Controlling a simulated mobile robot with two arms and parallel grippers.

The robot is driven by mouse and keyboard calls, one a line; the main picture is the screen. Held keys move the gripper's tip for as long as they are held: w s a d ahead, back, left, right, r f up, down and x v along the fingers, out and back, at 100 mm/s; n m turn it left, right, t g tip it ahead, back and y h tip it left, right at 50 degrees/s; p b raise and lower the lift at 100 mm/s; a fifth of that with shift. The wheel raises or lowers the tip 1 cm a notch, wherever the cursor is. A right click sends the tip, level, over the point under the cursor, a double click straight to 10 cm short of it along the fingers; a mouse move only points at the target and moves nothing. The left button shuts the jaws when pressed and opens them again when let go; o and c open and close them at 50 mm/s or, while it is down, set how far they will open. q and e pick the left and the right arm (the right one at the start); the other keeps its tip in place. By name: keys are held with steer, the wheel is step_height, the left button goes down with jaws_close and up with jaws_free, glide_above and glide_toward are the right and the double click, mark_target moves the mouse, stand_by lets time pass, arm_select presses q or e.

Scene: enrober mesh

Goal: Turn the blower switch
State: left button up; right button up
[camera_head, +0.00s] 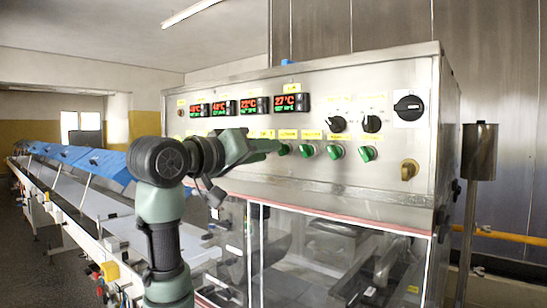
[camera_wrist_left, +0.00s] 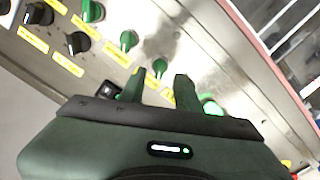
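A steel control panel (camera_head: 240,170) carries a row of green switches, and the small yellow labels are too blurred to read, so I cannot tell which is the blower switch. Green switches show at the row's right (camera_head: 367,153), beside it (camera_head: 334,151) and further left (camera_head: 306,150). My left gripper (camera_head: 272,146) is at the panel, near the row's left part, where it hides some of the panel. In the left wrist view its two fingers (camera_wrist_left: 161,76) are apart, with one green switch (camera_wrist_left: 160,67) in line with the gap. Contact cannot be told. My right gripper is not in view.
Above the row are red displays (camera_head: 240,106), two black knobs (camera_head: 354,124) and a black rotary switch (camera_head: 408,108). A brass-coloured knob (camera_head: 409,170) is at the lower right. Clear enclosure panels (camera_head: 330,250) lie below. A conveyor (camera_head: 95,185) runs off left; a steel post (camera_head: 478,152) stands right.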

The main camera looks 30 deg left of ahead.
arm_select(q)
steer(key=s, duration=0.3)
steer(key=shift+s+a+b, duration=0.15)
steer(key=shift+s+b, duration=0.05)
steer(key=shift+b, duration=0.2)
